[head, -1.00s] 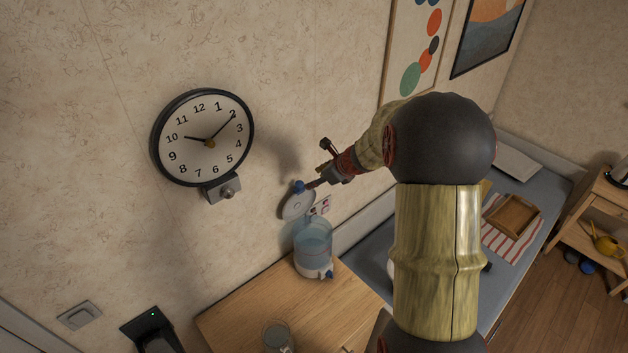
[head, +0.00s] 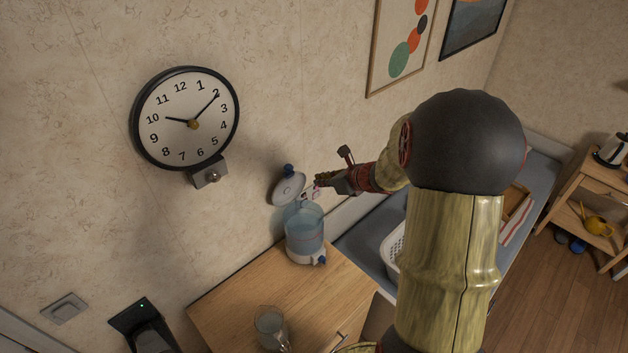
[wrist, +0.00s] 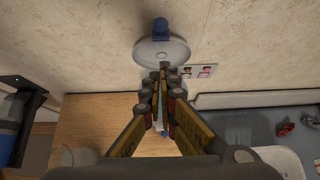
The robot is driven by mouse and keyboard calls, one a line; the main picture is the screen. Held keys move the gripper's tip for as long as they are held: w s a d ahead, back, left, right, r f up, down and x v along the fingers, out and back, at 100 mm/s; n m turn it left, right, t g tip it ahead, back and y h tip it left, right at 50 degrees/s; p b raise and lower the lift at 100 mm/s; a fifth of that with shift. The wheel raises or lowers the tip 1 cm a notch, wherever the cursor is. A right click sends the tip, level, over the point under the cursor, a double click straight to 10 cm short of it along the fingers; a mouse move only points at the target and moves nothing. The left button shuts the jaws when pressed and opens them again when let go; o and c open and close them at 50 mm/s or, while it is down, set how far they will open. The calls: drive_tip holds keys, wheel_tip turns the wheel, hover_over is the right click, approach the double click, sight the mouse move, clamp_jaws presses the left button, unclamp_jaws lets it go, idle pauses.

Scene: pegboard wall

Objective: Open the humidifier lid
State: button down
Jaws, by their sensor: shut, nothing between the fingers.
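The humidifier (head: 304,235) has a clear blue tank on a white base and stands on the wooden cabinet against the wall. Its round whitish lid (head: 289,188) with a blue knob is tilted up at the back of the tank, near the wall. The lid also shows in the wrist view (wrist: 162,51), with its knob at the top. My gripper (head: 322,181) is shut and empty, just right of the lid in the head view. In the wrist view my gripper (wrist: 163,75) has its fingertips together over the lid's lower edge; I cannot tell whether they touch it. The fingers hide most of the tank.
A glass mug (head: 269,326) stands on the cabinet top (head: 235,300) in front of the humidifier. A wall clock (head: 187,118) hangs to the upper left. A white basket (head: 393,248) sits on the grey counter to the right. A wall outlet (wrist: 199,71) is beside the lid.

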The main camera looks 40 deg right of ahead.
drive_tip(key=w+a+f+p, duration=0.1)
drive_tip(key=w+f, duration=0.4)
drive_tip(key=w, duration=0.5)
drive_tip(key=shift+w+a, duration=0.3)
drive_tip(key=shift+w, duration=0.05)
drive_tip(key=shift+r+p, duration=0.15)
drive_tip(key=shift+p, duration=0.2)
